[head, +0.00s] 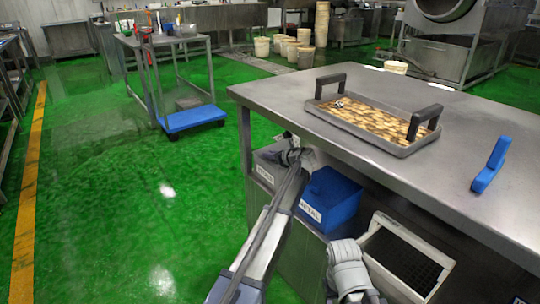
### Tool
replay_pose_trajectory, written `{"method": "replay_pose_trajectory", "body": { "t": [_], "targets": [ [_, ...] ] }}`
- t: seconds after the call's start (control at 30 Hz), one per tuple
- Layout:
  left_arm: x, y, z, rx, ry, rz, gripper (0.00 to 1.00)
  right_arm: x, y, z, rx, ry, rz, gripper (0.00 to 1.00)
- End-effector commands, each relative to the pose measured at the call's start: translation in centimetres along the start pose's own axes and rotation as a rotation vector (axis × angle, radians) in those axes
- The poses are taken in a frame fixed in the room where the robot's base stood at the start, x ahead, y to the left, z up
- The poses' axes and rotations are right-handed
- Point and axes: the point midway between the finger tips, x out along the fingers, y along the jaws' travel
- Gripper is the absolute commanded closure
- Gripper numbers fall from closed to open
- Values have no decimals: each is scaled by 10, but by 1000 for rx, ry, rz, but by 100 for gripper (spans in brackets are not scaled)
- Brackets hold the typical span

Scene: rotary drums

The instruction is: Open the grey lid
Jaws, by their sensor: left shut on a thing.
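The grey bin (264,172) with a white label stands under the near left corner of the steel table, left of a blue bin. Its grey lid is largely hidden behind my left gripper and arm, so I cannot tell how far it is raised. My left gripper (289,151) is at the top of the grey bin, just below the table edge. It is shut on the lid's edge, though the contact is small and hard to see. My right gripper is not in view.
The steel table (290,100) overhangs the bins. On it are a tray (380,140) with two dark handles and a blue object (490,165). A blue bin (328,198) and a white crate (400,258) stand beside the grey bin. Green floor is clear at left.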

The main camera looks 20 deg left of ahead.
Motion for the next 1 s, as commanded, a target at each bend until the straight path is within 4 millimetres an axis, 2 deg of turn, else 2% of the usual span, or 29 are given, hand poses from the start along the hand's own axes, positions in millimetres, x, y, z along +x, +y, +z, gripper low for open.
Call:
{"method": "replay_pose_trajectory", "body": {
  "t": [0.6, 0.77, 1.0],
  "targets": [
    [-1, -1, 3, 10, 0, 4, 100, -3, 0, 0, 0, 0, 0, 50],
    [-5, -4, 14, 62, -1, 25, 100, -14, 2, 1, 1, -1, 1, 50],
    [-15, -15, 40, 219, -1, 90, 100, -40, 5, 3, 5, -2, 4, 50]
  ]
}}
